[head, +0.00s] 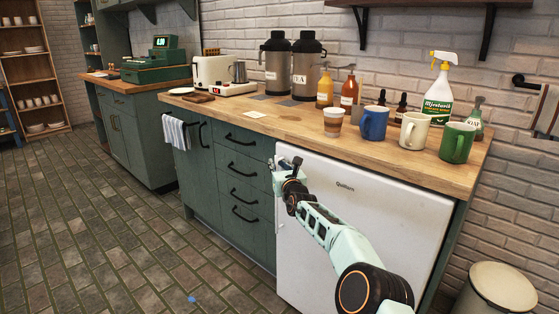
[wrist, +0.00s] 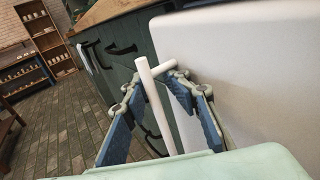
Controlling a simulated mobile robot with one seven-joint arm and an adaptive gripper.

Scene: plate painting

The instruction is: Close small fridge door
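The small white fridge (head: 362,235) stands under the wooden counter, its door front facing me. The door looks shut or nearly shut; I cannot tell whether a narrow gap remains at its left edge. My gripper (head: 287,166) is at the door's upper left corner. In the wrist view, the white door (wrist: 250,70) fills the right side. A white bar handle (wrist: 154,105) with a short crosspiece stands between the two blue-padded fingers of my gripper (wrist: 160,128). The fingers are spread apart on either side of the bar, with space visible around it.
Green drawers (head: 243,180) adjoin the fridge on the left, and a towel (head: 176,135) hangs there. Mugs, bottles and dispensers stand on the counter (head: 300,120) above. A round bin (head: 500,288) is at the lower right. The tiled floor (head: 110,220) at left is clear.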

